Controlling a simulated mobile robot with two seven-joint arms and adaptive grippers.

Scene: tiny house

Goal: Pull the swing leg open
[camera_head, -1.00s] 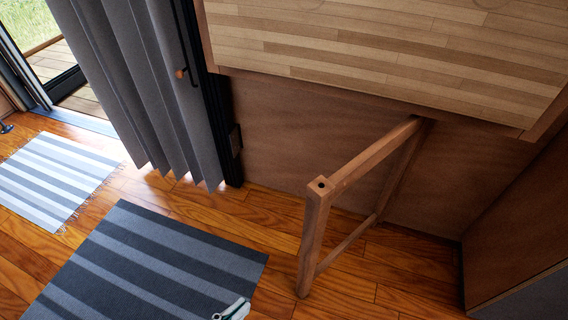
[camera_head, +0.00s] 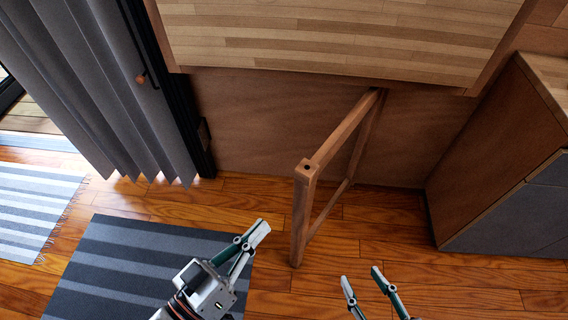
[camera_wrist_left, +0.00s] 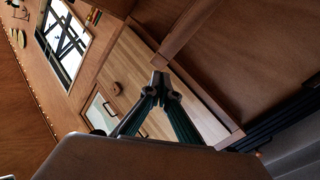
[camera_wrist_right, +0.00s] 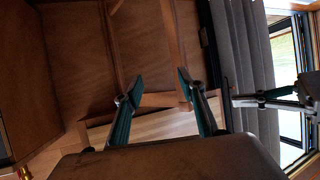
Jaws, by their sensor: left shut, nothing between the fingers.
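The swing leg (camera_head: 301,210) is a brown wooden frame standing out from the wall panel below the wooden tabletop (camera_head: 340,38). Its upright post stands at its free end, with a dark hole on top. My left gripper (camera_head: 262,228) is shut and empty, just left of the post and apart from it. In the left wrist view its fingertips (camera_wrist_left: 160,80) meet in front of part of the wooden frame. My right gripper (camera_head: 360,272) is open and empty, below and right of the post. Its spread fingers show in the right wrist view (camera_wrist_right: 155,85).
A grey curtain (camera_head: 110,90) hangs at the left by a dark door frame. A striped rug (camera_head: 130,265) lies on the wood floor to the left. A wooden cabinet (camera_head: 500,150) stands at the right. The floor between leg and cabinet is clear.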

